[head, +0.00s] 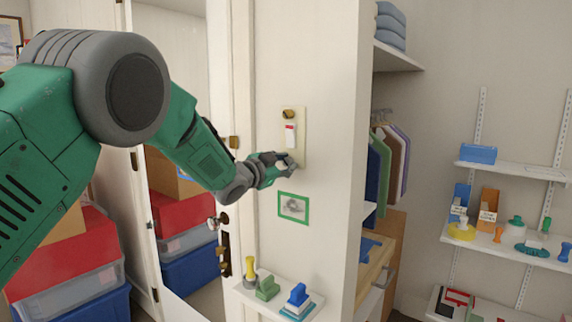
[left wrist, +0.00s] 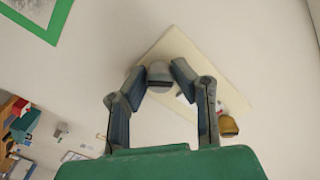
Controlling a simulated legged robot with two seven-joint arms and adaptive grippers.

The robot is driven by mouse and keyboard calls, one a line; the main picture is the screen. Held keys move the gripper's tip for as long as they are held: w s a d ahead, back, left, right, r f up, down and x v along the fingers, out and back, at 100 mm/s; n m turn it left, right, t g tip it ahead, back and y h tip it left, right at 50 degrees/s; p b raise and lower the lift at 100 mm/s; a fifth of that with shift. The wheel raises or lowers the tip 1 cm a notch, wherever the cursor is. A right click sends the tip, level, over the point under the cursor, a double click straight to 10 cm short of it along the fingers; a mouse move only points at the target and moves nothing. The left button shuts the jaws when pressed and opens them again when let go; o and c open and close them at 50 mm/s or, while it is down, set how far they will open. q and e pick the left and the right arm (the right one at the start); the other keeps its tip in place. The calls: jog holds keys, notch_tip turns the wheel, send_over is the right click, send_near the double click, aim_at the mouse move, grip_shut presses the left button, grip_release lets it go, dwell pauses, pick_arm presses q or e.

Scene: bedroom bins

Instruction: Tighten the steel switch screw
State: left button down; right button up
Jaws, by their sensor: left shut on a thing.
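A cream switch plate (head: 301,125) is fixed to the white wall panel. It has a brass screw (head: 289,114) at its top and a red and white switch (head: 290,136) in its middle. My left gripper (head: 289,164) is at the plate's lower end. In the left wrist view, the gripper (left wrist: 161,67) is shut on the grey steel screw (left wrist: 160,77), whose dark slot shows between the fingertips. The plate (left wrist: 178,42) lies behind it, and the brass screw (left wrist: 229,127) is at its other end. The steel screw is hidden in the head view. My right gripper is out of view.
A small ledge (head: 265,300) below holds several stamp-like tools. A door with a knob (head: 221,220) stands left of the panel. Wall shelves (head: 520,170) with small items are at the right.

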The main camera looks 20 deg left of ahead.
pick_arm(q)
jog(key=c, duration=1.6)
grip_release()
jog(key=shift+f, duration=0.5)
jog(key=shift+w, duration=0.2)
jog(key=shift+r, duration=0.15)
jog(key=shift+s+r, duration=0.2)
jog(key=shift+s, duration=0.1)
jog(key=v, duration=1.1)
jog(key=shift+s+a+f, duration=0.2)
